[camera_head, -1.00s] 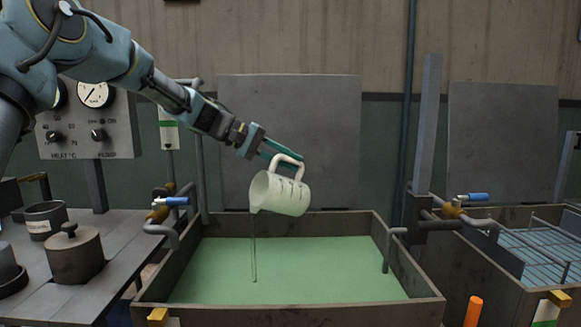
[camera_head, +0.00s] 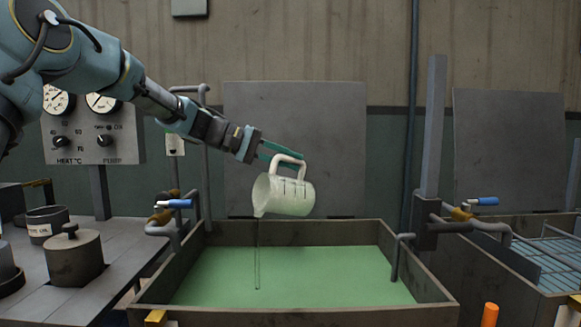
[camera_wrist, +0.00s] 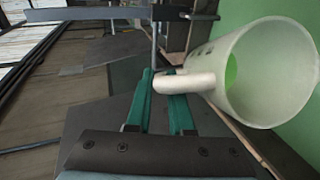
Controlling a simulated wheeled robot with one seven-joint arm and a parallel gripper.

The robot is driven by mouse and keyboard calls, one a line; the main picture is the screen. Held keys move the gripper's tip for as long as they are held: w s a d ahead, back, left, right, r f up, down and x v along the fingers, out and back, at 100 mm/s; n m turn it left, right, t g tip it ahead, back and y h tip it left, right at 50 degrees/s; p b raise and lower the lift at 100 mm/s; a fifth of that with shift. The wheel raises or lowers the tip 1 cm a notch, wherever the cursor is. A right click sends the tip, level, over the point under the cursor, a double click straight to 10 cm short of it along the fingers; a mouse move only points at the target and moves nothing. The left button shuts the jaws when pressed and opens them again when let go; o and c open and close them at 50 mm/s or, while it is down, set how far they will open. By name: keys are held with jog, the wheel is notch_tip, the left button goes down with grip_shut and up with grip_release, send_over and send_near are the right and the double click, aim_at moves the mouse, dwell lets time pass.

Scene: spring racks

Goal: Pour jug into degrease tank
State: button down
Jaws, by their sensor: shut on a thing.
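The white jug (camera_head: 284,195) with dark marks on its side hangs tilted above the tank, mouth toward the left. A thin stream falls from its lip into the green liquid of the degrease tank (camera_head: 300,312). My gripper (camera_head: 276,155) is shut on the jug's handle. In the wrist view the green fingers of my gripper (camera_wrist: 164,92) close around the handle, and the jug (camera_wrist: 265,75) shows its open mouth with a little green inside. How much liquid is left in it I cannot tell.
A lidded pot (camera_head: 73,262) and a labelled tin (camera_head: 46,224) stand on the bench at left. Blue-handled valves (camera_head: 176,204) flank the tank. A second tank with a wire rack (camera_head: 560,262) is at right. An orange post (camera_head: 489,314) rises in front.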

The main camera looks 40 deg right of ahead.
aim_at(279, 155)
jog(key=shift+w+a+r+m+g+h+b, duration=0.15)
jog(key=shift+a+h+b, duration=0.25)
jog(key=shift+b, duration=0.8)
jog(key=shift+a+r+m+g+h+b, duration=0.2)
jog(key=shift+a+h+b, duration=0.15)
jog(key=shift+b, duration=0.8)
jog(key=shift+w+a+r+m+g+h+b, duration=0.15)
jog(key=shift+a+h+b, duration=0.35)
jog(key=shift+b, duration=1.05)
jog(key=shift+a+r+m+g+h+b, duration=0.1)
jog(key=shift+a+m+g+h+b, duration=0.4)
jog(key=shift+b, duration=1)
jog(key=shift+w+a+r+n+t+h+b, duration=0.1)
jog(key=shift+a+n+h+b, duration=0.15)
jog(key=shift+a+b, duration=0.9)
jog(key=shift+d+r+b, duration=0.1)
jog(key=shift+d+b, duration=0.05)
jog(key=shift+b, duration=0.9)
jog(key=shift+w, duration=0.1)
